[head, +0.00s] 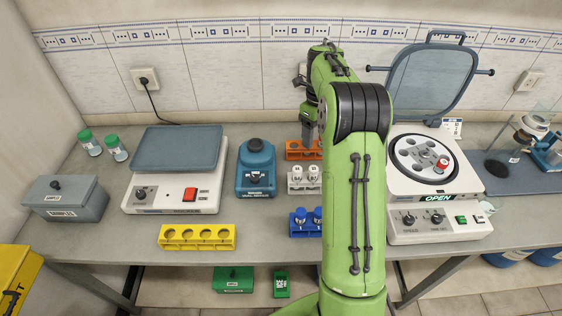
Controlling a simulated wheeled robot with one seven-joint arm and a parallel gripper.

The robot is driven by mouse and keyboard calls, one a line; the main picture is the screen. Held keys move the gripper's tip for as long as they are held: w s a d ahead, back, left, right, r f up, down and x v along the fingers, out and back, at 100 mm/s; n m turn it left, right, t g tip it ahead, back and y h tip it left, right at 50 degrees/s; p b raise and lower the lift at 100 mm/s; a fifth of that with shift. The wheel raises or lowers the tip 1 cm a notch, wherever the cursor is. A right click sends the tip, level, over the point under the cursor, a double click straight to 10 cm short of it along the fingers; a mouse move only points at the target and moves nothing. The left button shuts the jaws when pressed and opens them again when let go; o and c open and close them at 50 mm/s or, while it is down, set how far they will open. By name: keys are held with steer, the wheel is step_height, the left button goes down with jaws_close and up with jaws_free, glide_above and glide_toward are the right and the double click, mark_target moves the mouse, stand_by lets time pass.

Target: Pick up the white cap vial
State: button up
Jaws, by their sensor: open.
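White cap vials (297,172) stand upright in a white rack (299,190) at the middle of the bench. Two white caps show, and my green arm hides the rack's right side. My gripper (308,138) is partly hidden by my arm. It is open, over the back of the bench near an orange rack (297,155), farther back than the white rack. Its fingertips do not show clearly, and I see nothing held in it.
A blue rack with blue cap vials (301,215) stands in front of the white rack. A blue device (256,170) stands left, an empty yellow rack (197,246) front left. An open centrifuge (437,228) holding a red cap vial (442,163) stands right.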

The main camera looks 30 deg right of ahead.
steer(key=b, duration=0.1)
glide_above(314, 169)
steer(key=f, duration=0.4)
steer(key=shift+s+f, duration=0.2)
steer(key=shift+f, duration=0.2)
steer(key=f, duration=0.2)
steer(key=w+f, duration=0.1)
steer(key=f, duration=0.2)
steer(key=shift+b, duration=0.3)
steer(key=shift+s+f, duration=0.1)
steer(key=shift+f, duration=0.35)
step_height(314, 169, down, 5)
steer(key=shift+r, duration=0.2)
steer(key=shift+s, duration=0.1)
steer(key=shift+r, duration=0.1)
steer(key=c, duration=1.1)
